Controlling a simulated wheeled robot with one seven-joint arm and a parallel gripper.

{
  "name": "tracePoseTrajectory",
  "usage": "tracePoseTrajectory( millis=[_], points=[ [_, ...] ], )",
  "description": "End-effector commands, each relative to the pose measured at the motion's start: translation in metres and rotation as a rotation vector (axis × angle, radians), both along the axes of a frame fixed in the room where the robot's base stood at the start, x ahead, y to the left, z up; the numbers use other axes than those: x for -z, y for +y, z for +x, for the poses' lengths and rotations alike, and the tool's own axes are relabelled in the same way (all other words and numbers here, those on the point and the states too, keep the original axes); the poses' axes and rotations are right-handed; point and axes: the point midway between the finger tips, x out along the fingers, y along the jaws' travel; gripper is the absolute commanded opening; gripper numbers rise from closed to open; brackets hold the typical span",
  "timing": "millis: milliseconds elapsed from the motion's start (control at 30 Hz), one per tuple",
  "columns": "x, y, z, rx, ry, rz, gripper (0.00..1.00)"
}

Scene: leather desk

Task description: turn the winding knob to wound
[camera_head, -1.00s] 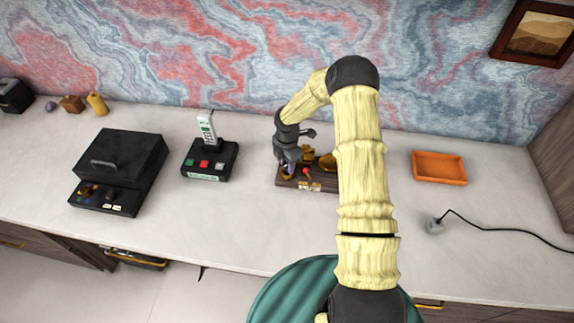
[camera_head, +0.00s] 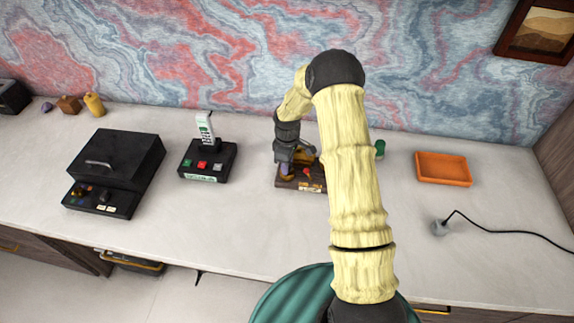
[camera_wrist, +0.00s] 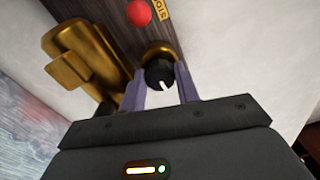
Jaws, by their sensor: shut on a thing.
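The winding knob (camera_wrist: 157,75) is a small black knob with a white pointer mark on a brass collar, seen in the wrist view. My gripper (camera_wrist: 161,80) has its two purple fingers on either side of it, shut on it. The knob sits on a dark wooden base (camera_wrist: 112,12) that also carries a large brass part (camera_wrist: 88,55), a red ball (camera_wrist: 139,12) and a partly cut-off label. In the head view my gripper (camera_head: 286,167) is over the left end of the wooden base (camera_head: 287,184), and the knob is hidden there.
Left of the base stand a phone on a black dock (camera_head: 207,160) and a black lidded box (camera_head: 118,160). Right of my arm are a green object (camera_head: 380,149), an orange tray (camera_head: 444,168) and a plug with a cable (camera_head: 439,228). The desk's front strip is clear.

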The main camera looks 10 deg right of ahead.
Motion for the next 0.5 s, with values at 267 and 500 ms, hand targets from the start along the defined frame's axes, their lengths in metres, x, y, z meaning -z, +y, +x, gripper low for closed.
tracePoseTrajectory(
  millis=[267, 500],
  points=[
    [-0.0009, 0.0003, 0.0024, 0.261, -0.009, 0.0, 0.09],
    [-0.0009, 0.0001, 0.0022, 0.488, -0.007, -0.001, 0.09]
  ],
)
